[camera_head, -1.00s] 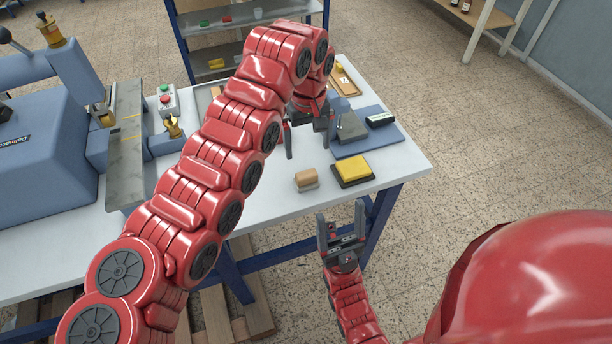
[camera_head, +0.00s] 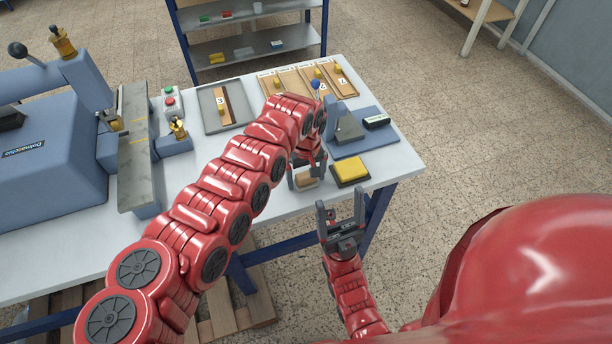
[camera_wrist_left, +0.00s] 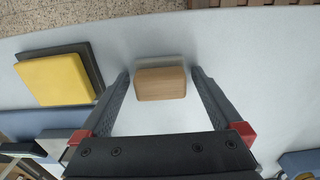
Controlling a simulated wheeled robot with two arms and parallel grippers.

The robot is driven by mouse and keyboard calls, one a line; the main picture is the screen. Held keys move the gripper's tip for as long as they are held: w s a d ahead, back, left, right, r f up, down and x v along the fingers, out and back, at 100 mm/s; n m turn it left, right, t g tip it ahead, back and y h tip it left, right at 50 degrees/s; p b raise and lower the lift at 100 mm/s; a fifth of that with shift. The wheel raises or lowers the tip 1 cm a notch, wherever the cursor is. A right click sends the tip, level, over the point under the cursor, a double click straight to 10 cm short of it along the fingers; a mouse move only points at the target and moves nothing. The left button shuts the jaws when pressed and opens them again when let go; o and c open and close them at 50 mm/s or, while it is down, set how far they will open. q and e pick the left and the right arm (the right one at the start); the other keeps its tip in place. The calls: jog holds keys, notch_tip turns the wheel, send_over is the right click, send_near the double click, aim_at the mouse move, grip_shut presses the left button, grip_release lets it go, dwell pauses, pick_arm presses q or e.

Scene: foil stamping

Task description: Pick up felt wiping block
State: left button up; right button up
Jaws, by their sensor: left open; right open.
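The felt wiping block (camera_head: 305,181), a small wooden block with a pale grey layer, lies on the white table near its front edge. My left gripper (camera_head: 307,176) is open and low over it, with a finger on either side in the head view. In the left wrist view the block (camera_wrist_left: 161,83) shows between the fingertips of the left gripper (camera_wrist_left: 160,74), with visible gaps on both sides. My right gripper (camera_head: 340,201) is open and empty, in front of the table edge.
A yellow pad on a dark base (camera_head: 350,171) lies just right of the block. A grey tray (camera_head: 240,98) and wooden boards stand further back. The blue press (camera_head: 50,150) fills the left.

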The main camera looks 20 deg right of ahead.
pick_arm(q)
jog(key=c, duration=1.3)
